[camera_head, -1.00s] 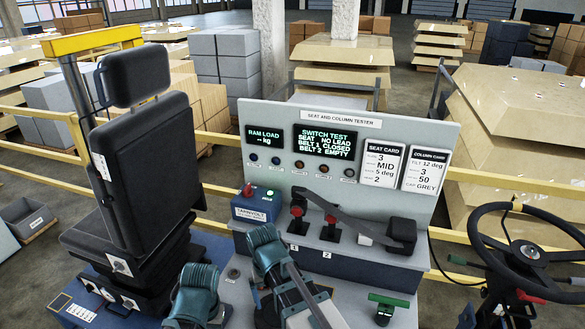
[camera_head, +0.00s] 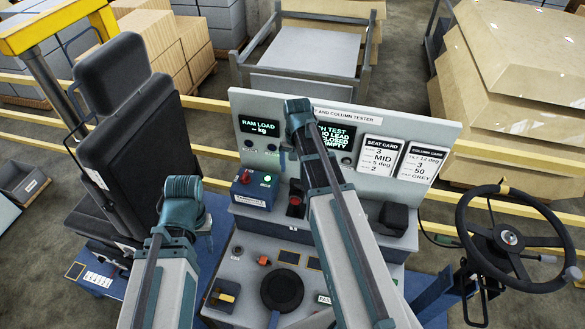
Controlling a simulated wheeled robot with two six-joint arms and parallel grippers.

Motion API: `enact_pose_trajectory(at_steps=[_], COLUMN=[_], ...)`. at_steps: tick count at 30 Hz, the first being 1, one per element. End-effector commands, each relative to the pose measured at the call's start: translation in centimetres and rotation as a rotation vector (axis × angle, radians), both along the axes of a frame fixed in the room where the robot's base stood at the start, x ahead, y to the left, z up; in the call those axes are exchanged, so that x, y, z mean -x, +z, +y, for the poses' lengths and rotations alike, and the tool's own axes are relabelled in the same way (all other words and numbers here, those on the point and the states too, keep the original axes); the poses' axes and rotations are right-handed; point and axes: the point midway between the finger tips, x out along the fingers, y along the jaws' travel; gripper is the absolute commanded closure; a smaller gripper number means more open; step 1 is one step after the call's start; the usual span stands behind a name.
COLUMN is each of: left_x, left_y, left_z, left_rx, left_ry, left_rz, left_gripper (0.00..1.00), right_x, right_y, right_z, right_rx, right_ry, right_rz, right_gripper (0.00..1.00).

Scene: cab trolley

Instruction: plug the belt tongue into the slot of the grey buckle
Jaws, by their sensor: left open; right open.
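A black buckle with a red top (camera_head: 296,198) stands upright on the bench ledge in front of the tester panel. The second buckle beside it is hidden behind my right arm. A black block (camera_head: 393,218) sits at the right end of the ledge. The strap between them is mostly covered by my arm. I cannot make out a belt tongue or tell which buckle is grey. My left arm rises at the lower left in front of the seat, and my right arm reaches up across the panel. Neither arm's gripper fingers show.
The tester panel (camera_head: 240,105) has a screen (camera_head: 337,140) partly covered by my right arm. The black seat (camera_head: 135,140) is at left, the steering wheel (camera_head: 470,240) at right. A round black knob (camera_head: 282,290) is below.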

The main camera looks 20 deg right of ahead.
Motion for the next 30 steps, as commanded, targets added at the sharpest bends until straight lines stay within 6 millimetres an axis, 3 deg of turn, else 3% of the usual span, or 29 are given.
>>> enact_pose_trajectory(at_steps=[17, 23, 30], left_x=[0.0, 0.0, 0.0], left_y=[0.3, -0.9, -3.8], left_z=[0.0, 0.0, 0.0], left_rx=[0.0, -0.001, -0.001], left_ry=[0.0, -0.006, -0.022], left_rz=[0.0, 0.0, 0.001], left_gripper=[0.54, 0.54, 0.54], right_x=[-0.2, -0.2, -0.2], right_y=[0.3, -0.9, -3.8], right_z=[-0.5, -0.5, -0.5], right_rx=[-0.002, -0.002, -0.002], right_ry=[-0.017, -0.016, -0.016], right_rz=[-0.001, -0.001, -0.001], right_gripper=[0.05, 0.05, 0.05])
